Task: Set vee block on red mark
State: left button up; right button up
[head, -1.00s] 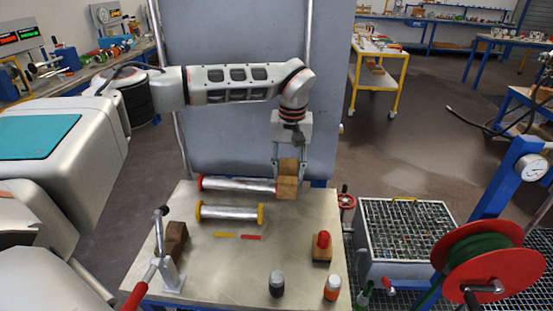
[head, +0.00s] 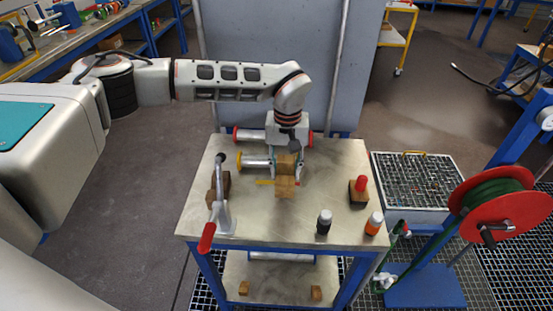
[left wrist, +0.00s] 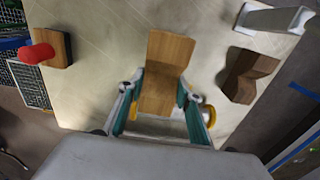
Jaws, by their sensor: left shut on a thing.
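The light wooden vee block (head: 285,187) is held in my left gripper (head: 286,164) over the middle of the steel table (head: 330,220). In the left wrist view the block (left wrist: 166,62) sits between the two fingers, which are shut on it. The red mark is not visible; the block covers the area right of the yellow mark. I cannot tell whether the block touches the table. My right gripper is out of view.
A yellow-flanged vessel (head: 254,161) and a red-flanged one (head: 250,134) lie behind and left of the block. A dark vee block (head: 219,187) stands by a red-handled clamp (head: 207,235). A red-topped block (head: 358,190) and two bottles (head: 324,222) are at right.

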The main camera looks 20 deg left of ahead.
pick_arm(q)
jog(key=shift+s+f, duration=0.1)
jog(key=shift+s, duration=0.1)
jog(key=shift+w, duration=0.1)
jog(key=shift+p, duration=0.3)
jog(key=shift+f+b, duration=0.3)
jog(key=shift+f, duration=0.3)
jog(key=shift+f+b, duration=1)
jog(key=shift+f, duration=1.5)
